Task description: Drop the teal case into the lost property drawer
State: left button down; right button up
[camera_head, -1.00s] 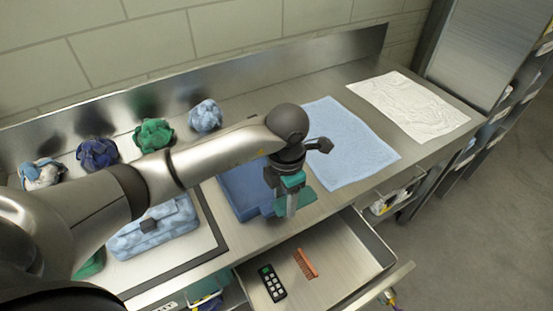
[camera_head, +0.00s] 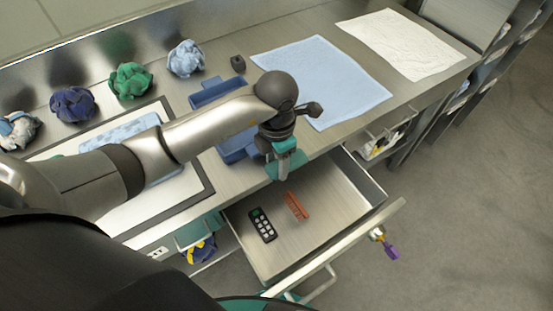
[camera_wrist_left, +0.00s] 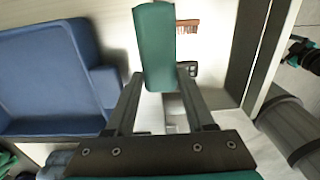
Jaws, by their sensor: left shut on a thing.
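The teal case (camera_head: 292,160) is held in my left gripper (camera_head: 283,174), near the counter's front edge and the back of the open drawer. In the left wrist view the case (camera_wrist_left: 155,45) stands between the two fingers of my left gripper (camera_wrist_left: 158,85), which is shut on it. The lost property drawer (camera_head: 335,205) is pulled open below the counter. Inside it lie a black remote (camera_head: 262,225) and an orange brush (camera_head: 296,206). My right gripper is not in view.
A blue tray (camera_head: 234,150) sits on the counter, partly hidden behind my left arm. A light blue cloth (camera_head: 330,75) and a white cloth (camera_head: 405,45) lie flat to the right. Several crumpled cloth bundles (camera_head: 131,80) line the back. The drawer's right half is bare.

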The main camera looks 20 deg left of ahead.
aim_at(276, 167)
pick_arm(q)
jog(key=shift+c, duration=0.9)
grip_release()
notch_tip(276, 167, up, 15)
jog(key=p, duration=0.2)
jog(key=shift+s, duration=0.1)
